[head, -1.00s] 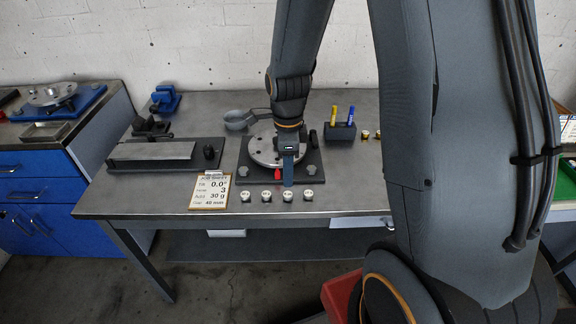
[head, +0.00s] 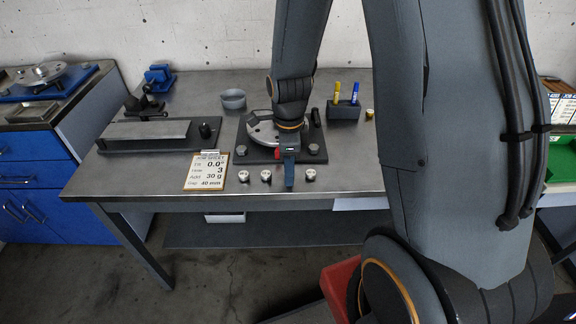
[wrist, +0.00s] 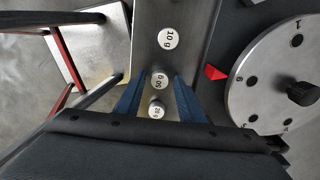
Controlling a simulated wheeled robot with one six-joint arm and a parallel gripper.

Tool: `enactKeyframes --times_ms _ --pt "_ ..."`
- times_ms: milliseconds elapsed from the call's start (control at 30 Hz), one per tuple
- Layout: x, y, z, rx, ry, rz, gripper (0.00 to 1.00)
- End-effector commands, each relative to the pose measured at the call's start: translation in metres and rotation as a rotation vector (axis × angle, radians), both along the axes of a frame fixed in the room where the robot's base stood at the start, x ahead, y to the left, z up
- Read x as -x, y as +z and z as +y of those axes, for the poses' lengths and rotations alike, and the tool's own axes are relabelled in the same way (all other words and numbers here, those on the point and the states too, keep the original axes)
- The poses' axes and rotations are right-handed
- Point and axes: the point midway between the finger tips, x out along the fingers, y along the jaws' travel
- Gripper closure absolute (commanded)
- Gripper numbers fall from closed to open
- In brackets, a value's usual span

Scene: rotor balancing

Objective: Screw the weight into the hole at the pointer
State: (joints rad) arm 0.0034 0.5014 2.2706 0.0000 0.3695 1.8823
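My gripper (head: 289,186) points down at the row of small round weights at the front of the bench. In the wrist view its blue fingers (wrist: 159,79) are apart, with a weight whose upside-down label looks like 30 g (wrist: 159,82) between the tips; I see no contact. A 10 g weight (wrist: 169,39) and a 20 g weight (wrist: 157,109) lie on either side of it. The rotor disc (wrist: 285,85) has numbered holes and a dark central knob; the red pointer (wrist: 215,72) is at its edge. In the head view my arm partly hides the disc (head: 259,133).
The job sheet (head: 206,172) reads hole 3, add 30 g. A fixture with a steel plate (head: 145,131) stands left, a grey cup (head: 233,99) behind, a pen block (head: 343,111) right. Bare bench lies right of the weights.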

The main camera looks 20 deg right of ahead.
Motion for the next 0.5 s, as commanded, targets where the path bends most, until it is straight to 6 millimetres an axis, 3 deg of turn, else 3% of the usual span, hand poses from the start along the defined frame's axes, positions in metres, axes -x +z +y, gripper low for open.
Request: enactKeyframes --times_ms 133,333,500 --pt "0.0 0.0005 -0.0001 0.0 0.0 0.0 0.64" --pt "0.0 0.0005 0.0 0.0 0.0 0.0 0.98" --pt "0.0001 0.0034 0.0 0.0 0.0 0.0 1.0"
